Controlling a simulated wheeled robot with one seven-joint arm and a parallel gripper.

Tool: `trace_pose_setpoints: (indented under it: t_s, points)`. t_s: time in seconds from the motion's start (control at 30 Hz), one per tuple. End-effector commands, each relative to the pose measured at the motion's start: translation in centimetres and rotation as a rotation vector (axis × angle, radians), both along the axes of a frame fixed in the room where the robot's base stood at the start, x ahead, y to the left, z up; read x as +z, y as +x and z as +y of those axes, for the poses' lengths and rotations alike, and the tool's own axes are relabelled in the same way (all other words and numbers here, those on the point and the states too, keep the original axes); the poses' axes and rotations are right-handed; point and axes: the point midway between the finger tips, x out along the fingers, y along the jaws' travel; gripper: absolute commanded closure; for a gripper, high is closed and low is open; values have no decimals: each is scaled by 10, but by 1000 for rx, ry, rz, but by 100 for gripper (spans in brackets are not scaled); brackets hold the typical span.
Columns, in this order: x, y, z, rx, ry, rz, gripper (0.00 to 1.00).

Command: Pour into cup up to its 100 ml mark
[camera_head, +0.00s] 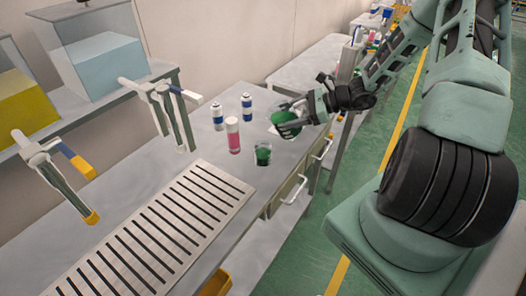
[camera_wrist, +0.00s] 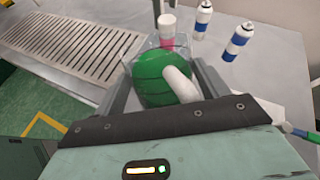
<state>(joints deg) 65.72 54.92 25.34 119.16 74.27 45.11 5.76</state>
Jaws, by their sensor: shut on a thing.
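My gripper (camera_head: 296,122) is shut on a clear jug (camera_head: 279,116) with green liquid in it. The jug also shows between my fingers in the wrist view (camera_wrist: 163,72), with a pale handle-like part in front of it. Its exact tilt is hard to tell. A clear cup (camera_head: 263,157) with green liquid stands on the bench, below and a little left of the jug in the head view. Jug and cup look apart. I see no stream between them. The cup's marks are too small to read. In the wrist view I cannot make out the cup.
A pink bottle with a white cap (camera_head: 233,137) stands left of the cup. Two white and blue cans (camera_head: 217,115) (camera_head: 246,105) stand behind. A slotted metal grate (camera_head: 160,235) lies at the front left. Clamp-like holders (camera_head: 55,165) project over the bench from the shelf.

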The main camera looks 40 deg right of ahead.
Motion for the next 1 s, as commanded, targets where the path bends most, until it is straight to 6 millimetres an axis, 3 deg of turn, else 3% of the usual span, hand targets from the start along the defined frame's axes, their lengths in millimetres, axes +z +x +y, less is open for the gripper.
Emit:
trace_pose_setpoints:
  t_s: [0.17,0.5,0.83,1.0]
  points:
    - [-1,0,0,0,8,-5,71]
    - [-15,0,1,-1,248,-117,71]
    - [-13,0,1,1,271,-128,71]
    - [-20,1,2,-1,313,-145,71]
